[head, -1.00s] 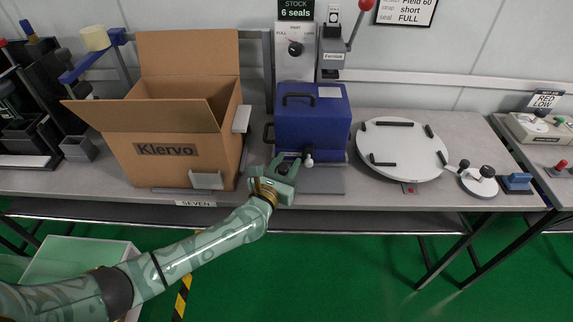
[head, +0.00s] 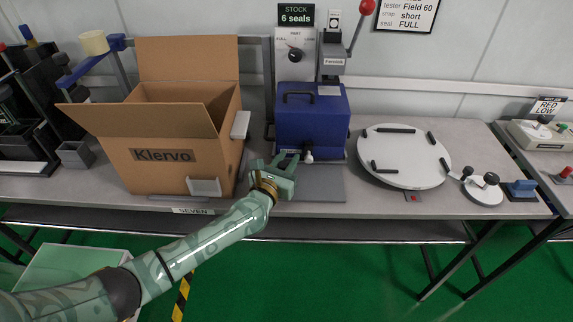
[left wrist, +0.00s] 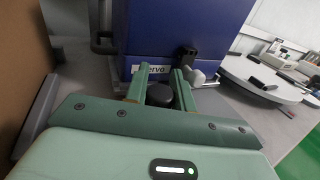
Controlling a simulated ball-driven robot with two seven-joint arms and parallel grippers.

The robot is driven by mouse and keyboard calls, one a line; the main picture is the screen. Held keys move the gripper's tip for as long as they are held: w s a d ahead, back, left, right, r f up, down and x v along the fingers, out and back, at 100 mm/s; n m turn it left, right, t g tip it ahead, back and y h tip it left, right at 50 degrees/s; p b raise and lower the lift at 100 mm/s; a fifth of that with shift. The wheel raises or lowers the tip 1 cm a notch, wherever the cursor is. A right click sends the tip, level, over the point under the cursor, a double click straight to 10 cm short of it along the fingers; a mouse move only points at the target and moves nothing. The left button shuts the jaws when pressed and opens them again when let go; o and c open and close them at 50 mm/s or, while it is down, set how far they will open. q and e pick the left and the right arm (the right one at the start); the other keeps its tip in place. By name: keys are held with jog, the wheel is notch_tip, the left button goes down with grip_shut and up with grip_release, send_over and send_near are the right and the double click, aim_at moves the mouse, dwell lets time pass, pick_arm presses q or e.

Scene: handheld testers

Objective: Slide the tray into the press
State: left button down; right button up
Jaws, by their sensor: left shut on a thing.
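The blue press (head: 312,118) is a box with a black top handle, standing at the middle of the bench. My left gripper (head: 290,163) is low at its front, left of a small white-tipped lever (head: 308,156). In the left wrist view, the gripper (left wrist: 160,90) is shut on a round black knob (left wrist: 160,96), right in front of the blue box's labelled lower edge (left wrist: 150,69). The knob seems to be the tray's handle; the tray itself is hidden, so I cannot tell how far in it is. My right gripper is not in view.
A bare grey plate (head: 320,186) lies before the blue box. An open cardboard box (head: 165,150) stands close on the left. A round white turntable (head: 405,165) is on the right. A lever press (head: 333,62) stands behind.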

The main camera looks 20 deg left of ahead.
pick_arm(q)
jog(key=c, duration=1.5)
grip_release()
jog(key=shift+w+a+r, duration=0.1)
jog(key=shift+o, duration=0.2)
jog(key=shift+w, duration=0.1)
